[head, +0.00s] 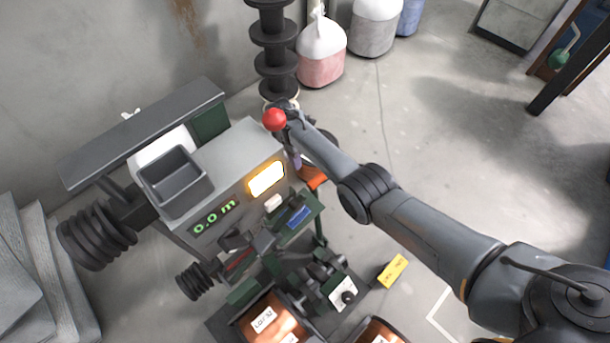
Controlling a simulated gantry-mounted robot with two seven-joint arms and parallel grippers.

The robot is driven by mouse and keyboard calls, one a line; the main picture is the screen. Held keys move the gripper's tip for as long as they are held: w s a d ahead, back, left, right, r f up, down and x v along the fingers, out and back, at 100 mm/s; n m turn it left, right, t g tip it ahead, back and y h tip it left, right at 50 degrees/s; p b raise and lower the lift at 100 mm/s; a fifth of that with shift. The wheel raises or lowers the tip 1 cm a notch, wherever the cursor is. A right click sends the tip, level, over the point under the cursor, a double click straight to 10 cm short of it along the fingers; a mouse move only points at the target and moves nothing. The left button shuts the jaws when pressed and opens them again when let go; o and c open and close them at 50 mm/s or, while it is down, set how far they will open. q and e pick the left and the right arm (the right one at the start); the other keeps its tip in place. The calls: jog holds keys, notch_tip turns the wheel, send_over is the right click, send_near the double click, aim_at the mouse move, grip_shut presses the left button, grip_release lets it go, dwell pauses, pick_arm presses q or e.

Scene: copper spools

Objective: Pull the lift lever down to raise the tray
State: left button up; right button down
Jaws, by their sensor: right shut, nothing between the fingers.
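A red ball knob (274,119) shows at the upper right corner of the grey machine (235,160); it looks like a lever's knob, but its shaft is hidden. My right gripper (283,106) is at the knob, just behind and right of it in the picture. It is shut with nothing held; I cannot tell whether it touches the knob. A dark open tray (173,182), empty, sits on the machine's top at the left. I cannot tell whether it is the tray that lifts. My left gripper is not in view.
Copper spools (269,320) sit low in front of the machine, beside a white plate with a black knob (347,297). A yellow block (392,271) lies on the floor. A dark ribbed column (273,45) stands behind the gripper. Open floor (440,130) lies right.

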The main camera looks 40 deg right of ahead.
jog(key=shift+s+d+f+p, duration=0.1)
jog(key=shift+s+f+p, duration=0.1)
jog(key=shift+s+f, duration=0.4)
jog(key=shift+s+d+f+p, duration=0.15)
jog(key=shift+s+p, duration=0.1)
jog(key=shift+s, duration=0.65)
jog(key=shift+s+f+p, duration=0.2)
jog(key=shift+s+f, duration=0.2)
jog(key=shift+s, duration=0.35)
